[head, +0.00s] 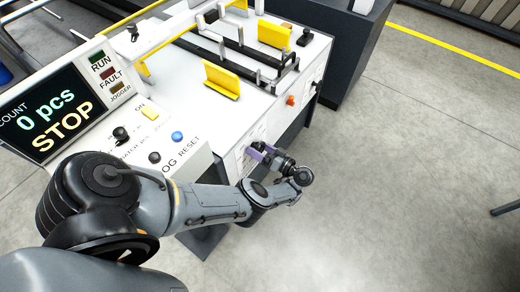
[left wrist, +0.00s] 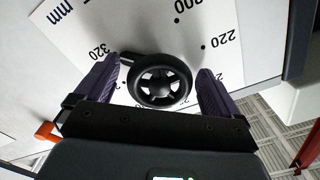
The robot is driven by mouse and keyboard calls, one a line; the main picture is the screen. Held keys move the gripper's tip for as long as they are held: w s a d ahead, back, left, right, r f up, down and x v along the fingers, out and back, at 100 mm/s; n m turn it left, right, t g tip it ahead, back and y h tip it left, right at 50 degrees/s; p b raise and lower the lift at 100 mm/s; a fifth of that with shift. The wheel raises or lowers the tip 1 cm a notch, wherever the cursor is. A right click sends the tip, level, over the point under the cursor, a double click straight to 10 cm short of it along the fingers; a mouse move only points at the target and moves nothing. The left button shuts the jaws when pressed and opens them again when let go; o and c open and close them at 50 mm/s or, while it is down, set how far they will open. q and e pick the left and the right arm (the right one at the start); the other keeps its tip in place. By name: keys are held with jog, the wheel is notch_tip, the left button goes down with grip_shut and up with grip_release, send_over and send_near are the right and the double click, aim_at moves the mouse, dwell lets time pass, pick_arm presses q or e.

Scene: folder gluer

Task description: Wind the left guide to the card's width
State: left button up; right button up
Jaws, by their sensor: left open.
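A black spoked handwheel (left wrist: 160,82) sits on the machine's side, in front of a white dial plate (left wrist: 135,22) marked in mm, with 320 and 220 readable. A small crank handle shows at its upper left. My left gripper (head: 262,150) is at the machine's side panel. In the left wrist view, its purple fingers (left wrist: 158,70) are open, one on each side of the wheel, with gaps visible. Two yellow guide plates stand on the machine top, a nearer one (head: 222,80) and a farther one (head: 275,35). No card can be made out. My right gripper is out of view.
A control panel reading "0 pcs STOP" (head: 50,115) stands at the left, with knobs and a blue button (head: 177,136) beside it. An orange knob (head: 290,100) sticks out of the machine's side. The grey floor (head: 400,180) at right is clear.

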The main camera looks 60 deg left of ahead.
pick_arm(q)
jog(key=c, duration=1)
